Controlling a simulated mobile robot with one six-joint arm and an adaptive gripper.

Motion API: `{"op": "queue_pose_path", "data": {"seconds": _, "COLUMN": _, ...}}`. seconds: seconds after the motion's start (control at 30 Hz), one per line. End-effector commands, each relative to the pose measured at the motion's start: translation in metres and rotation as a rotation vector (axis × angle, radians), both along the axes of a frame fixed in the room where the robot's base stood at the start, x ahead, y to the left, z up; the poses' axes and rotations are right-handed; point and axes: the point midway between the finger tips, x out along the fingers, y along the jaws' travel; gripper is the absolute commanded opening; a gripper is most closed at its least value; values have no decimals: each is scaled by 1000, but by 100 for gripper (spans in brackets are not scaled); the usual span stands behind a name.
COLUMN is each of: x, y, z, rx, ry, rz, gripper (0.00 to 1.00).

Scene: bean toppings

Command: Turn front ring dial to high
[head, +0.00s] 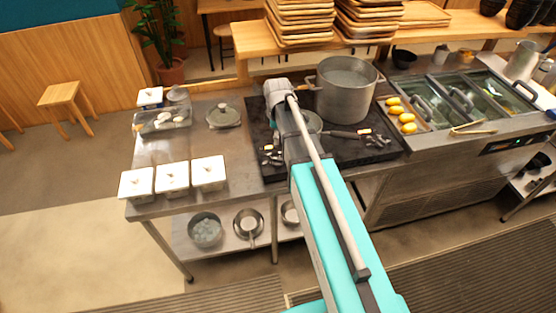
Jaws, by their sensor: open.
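A dark stove top (345,147) stands in the middle of the counter. A small cluster of dark and pale dial parts (270,156) sits at its front left, and a similar cluster (373,138) at its front right. I cannot read any dial's setting. My arm reaches over the front of the stove, with its pale wrist (281,90) above the left part. My gripper's fingers are hidden by the arm, so I cannot see whether they touch a dial.
A large pot (346,90) stands at the stove's back right. A pan (313,122) sits partly behind my arm. White lidded containers (172,177) stand on the left counter, with a pot lid (223,116) behind. Yellow items (407,118) lie right of the stove.

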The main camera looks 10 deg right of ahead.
Motion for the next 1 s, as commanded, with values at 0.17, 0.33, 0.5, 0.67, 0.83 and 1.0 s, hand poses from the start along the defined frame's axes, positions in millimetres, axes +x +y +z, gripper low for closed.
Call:
{"op": "queue_pose_path", "data": {"seconds": 0.17, "x": 0, "y": 0, "z": -18, "rx": 0, "ry": 0, "rz": 0, "gripper": 57}}
{"op": "queue_pose_path", "data": {"seconds": 0.33, "x": 0, "y": 0, "z": -31, "rx": 0, "ry": 0, "rz": 1, "gripper": 57}}
{"op": "queue_pose_path", "data": {"seconds": 0.5, "x": 0, "y": 1, "z": -44, "rx": 0, "ry": 0, "rz": 1, "gripper": 57}}
{"op": "queue_pose_path", "data": {"seconds": 0.67, "x": 0, "y": 1, "z": -56, "rx": 0, "ry": 0, "rz": 1, "gripper": 57}}
{"op": "queue_pose_path", "data": {"seconds": 0.83, "x": 0, "y": 1, "z": -68, "rx": 0, "ry": 0, "rz": 1, "gripper": 57}}
{"op": "queue_pose_path", "data": {"seconds": 1.0, "x": 0, "y": 1, "z": -81, "rx": 0, "ry": 0, "rz": 1, "gripper": 57}}
